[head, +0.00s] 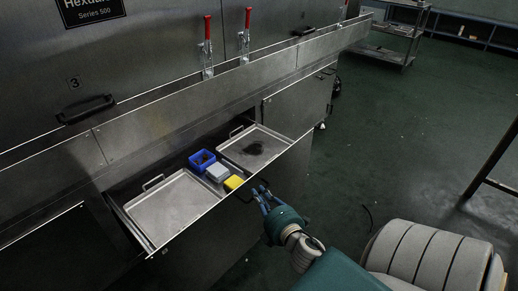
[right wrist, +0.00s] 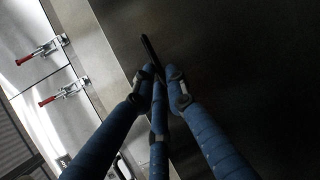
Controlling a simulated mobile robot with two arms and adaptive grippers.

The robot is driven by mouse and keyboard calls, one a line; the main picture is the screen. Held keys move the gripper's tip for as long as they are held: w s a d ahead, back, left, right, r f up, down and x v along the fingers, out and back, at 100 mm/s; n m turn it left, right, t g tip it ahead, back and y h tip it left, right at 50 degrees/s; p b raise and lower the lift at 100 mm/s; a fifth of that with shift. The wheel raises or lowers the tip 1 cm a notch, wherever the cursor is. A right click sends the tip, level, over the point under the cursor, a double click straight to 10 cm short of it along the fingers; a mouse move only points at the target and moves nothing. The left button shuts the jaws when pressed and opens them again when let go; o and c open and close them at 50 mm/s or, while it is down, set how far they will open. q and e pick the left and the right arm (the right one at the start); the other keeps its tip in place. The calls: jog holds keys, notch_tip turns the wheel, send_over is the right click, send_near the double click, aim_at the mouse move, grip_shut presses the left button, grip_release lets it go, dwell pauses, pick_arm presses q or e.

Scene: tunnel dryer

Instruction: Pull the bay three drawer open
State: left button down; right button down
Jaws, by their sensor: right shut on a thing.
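The bay three drawer (head: 215,232) is pulled out from the steel machine, below and to the right of the plate marked 3 (head: 73,83). Two metal trays lie in it, one at the left (head: 172,213) and one at the right (head: 255,146). My right gripper (head: 263,193) is at the outer face of the drawer front, shut on the dark drawer handle (right wrist: 148,47). The fingers hide part of the handle in both views. My left gripper is not in view.
Between the trays are a blue bin (head: 202,160), a grey block (head: 217,174) and a yellow block (head: 234,183). Red-handled clamps (head: 207,45) stand on the machine. Green floor (head: 420,150) is open at the right. A metal cart (head: 390,50) stands at the back.

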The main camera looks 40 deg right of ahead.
jog(key=shift+a+f, duration=0.1)
jog(key=shift+a, duration=0.05)
jog(key=c, duration=1.7)
grip_release()
jog(key=v, duration=1.2)
